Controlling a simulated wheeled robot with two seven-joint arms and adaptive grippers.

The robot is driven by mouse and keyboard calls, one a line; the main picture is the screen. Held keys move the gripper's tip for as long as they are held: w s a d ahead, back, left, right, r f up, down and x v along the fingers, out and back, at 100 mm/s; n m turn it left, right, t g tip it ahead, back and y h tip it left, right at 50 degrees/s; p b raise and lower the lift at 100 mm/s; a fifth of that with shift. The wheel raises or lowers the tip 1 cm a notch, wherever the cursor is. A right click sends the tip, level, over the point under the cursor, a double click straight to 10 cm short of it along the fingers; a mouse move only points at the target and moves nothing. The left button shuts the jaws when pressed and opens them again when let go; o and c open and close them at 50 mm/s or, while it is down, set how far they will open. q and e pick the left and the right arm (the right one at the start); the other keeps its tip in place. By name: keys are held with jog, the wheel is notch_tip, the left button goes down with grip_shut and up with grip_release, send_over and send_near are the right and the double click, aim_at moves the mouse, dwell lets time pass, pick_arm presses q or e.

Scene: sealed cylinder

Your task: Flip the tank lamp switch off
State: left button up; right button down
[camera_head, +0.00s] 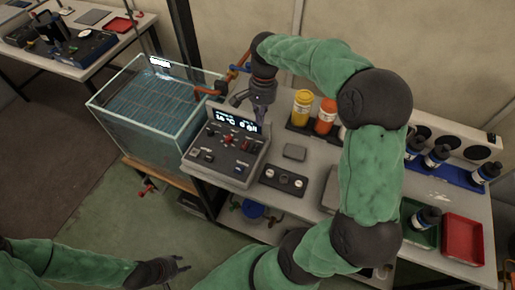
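The glass tank (150,105) stands left of the bench, filled with bluish water. A small bright white patch (160,62) shows at its back rim; I cannot tell if it is the lamp. A grey control panel (228,150) with a lit display (236,119), red knobs and small switches stands at the bench's left end. I cannot tell which switch is the lamp's. My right gripper (240,99) points down just behind the display, apart from the front controls; its fingertips are small and partly hidden. My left gripper (182,264) is low over the floor, fingers apart and empty.
A small box with round knobs (283,180) and a grey block (294,152) lie right of the panel. Yellow (302,108) and orange (325,117) bottles stand behind. An orange pipe (238,70) runs near my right gripper. A red tray (462,238) is at right.

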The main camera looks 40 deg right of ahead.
aim_at(257, 155)
jog(key=f+b, duration=0.1)
jog(key=f, duration=0.3)
jog(key=a+f+b, duration=0.1)
jog(key=f+b, duration=0.1)
jog(key=f, duration=0.3)
jog(key=s+a+f+b, duration=0.1)
jog(key=f, duration=0.3)
jog(key=shift+f, duration=0.4)
jog(key=shift+f+b, duration=0.1)
jog(key=shift+b, duration=0.2)
jog(key=shift+s+a+f+h, duration=0.1)
jog(key=shift+f+h, duration=0.2)
jog(key=shift+h, duration=0.2)
jog(key=shift+r, duration=0.1)
jog(key=shift+w+d+r, duration=0.2)
jog(key=shift+w+d, duration=0.2)
jog(key=shift+d, duration=0.3)
jog(key=shift+r, duration=0.1)
